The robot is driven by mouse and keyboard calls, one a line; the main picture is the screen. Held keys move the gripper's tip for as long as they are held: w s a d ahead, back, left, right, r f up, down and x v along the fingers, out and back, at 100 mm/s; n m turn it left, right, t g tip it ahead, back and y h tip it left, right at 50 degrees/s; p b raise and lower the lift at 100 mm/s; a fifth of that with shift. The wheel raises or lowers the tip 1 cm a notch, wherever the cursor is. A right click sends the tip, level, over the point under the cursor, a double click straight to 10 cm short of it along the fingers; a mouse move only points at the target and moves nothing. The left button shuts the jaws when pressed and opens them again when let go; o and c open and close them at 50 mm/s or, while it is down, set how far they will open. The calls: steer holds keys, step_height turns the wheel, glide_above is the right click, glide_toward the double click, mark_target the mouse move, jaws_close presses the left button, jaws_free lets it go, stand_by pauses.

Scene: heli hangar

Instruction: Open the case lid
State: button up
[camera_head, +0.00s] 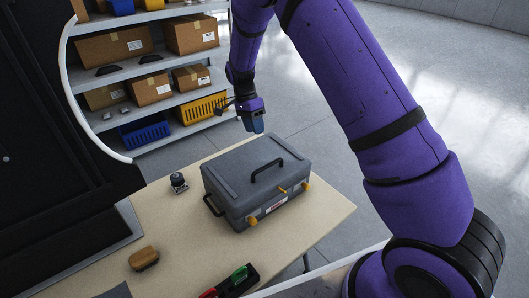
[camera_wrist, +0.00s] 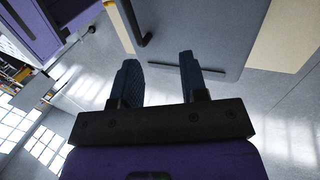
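The grey case (camera_head: 245,175) stands on the table with its lid down. A black carry handle (camera_head: 267,169) is on top of the lid, and a black side handle (camera_head: 212,206) is at its left. Two orange latches (camera_head: 253,221) (camera_head: 306,185) and a small yellow part (camera_head: 283,191) are on the near side. My gripper (camera_head: 258,126) hangs just beyond the case's far edge, apart from it. In the wrist view my gripper (camera_wrist: 156,62) has its two dark fingers apart and nothing between them. The grey lid (camera_wrist: 215,28) shows beyond the fingertips.
On the wooden table (camera_head: 185,255) are a small dark knobbed object (camera_head: 178,182), a brown block (camera_head: 144,258) and a dark tray (camera_head: 235,282) with red and green-handled items. Shelves with boxes (camera_head: 150,88) stand behind. A black panel (camera_head: 60,120) blocks the left.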

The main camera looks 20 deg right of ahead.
steer(key=shift+s+d+f+t+y, duration=0.25)
steer(key=shift+s+d+f+t, duration=0.1)
steer(key=shift+s+f+t, duration=0.6)
steer(key=shift+s+d+f+t+y, duration=0.25)
steer(key=shift+s+f+t, duration=0.2)
steer(key=shift+s+f, duration=0.5)
steer(key=shift+s+d+f+t+y, duration=0.2)
steer(key=shift+s+d+f+t, duration=0.35)
steer(key=shift+s, duration=0.7)
steer(key=shift+a+f, duration=0.15)
